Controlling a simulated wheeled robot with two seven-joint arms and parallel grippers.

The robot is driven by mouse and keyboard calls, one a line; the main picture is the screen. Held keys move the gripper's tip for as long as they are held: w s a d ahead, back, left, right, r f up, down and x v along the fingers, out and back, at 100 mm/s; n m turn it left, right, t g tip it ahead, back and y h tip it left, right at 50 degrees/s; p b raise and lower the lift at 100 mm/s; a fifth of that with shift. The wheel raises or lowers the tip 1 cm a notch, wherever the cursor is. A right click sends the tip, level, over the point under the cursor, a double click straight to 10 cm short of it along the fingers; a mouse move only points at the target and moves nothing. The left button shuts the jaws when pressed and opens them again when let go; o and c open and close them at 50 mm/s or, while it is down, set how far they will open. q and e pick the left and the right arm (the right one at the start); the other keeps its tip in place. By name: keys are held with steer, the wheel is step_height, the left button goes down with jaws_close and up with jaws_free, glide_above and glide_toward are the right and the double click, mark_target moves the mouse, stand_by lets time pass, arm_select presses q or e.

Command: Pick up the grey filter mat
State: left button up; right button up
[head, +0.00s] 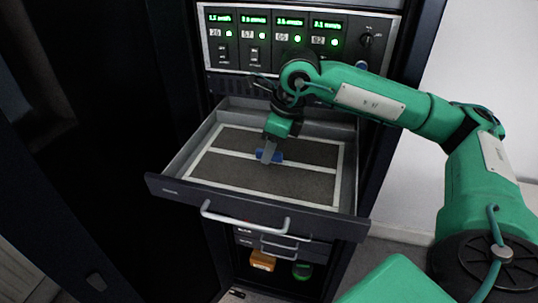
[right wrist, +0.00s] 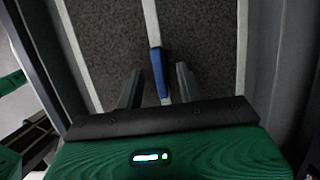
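The grey filter mat (head: 255,178) appears to be the dark grey textured surface lying flat in the open drawer, divided by white strips. It also fills the upper part of the right wrist view (right wrist: 200,45). A small blue piece (head: 277,156) sits on a white strip there. My right gripper (head: 267,155) points down into the drawer at the blue piece. In the right wrist view its two dark fingers are apart, with the blue piece (right wrist: 159,72) between them; I cannot tell whether they touch it. My left gripper is not in view.
The drawer (head: 250,196) is pulled out, with raised walls around the mat and a silver handle in front. A panel with green displays (head: 290,40) stands above. Below are an orange item (head: 262,261) and a green item (head: 302,270). A dark cabinet side stands left.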

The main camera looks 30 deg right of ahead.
steer(key=shift+f, duration=0.25)
jaws_close()
steer(key=shift+r, duration=0.1)
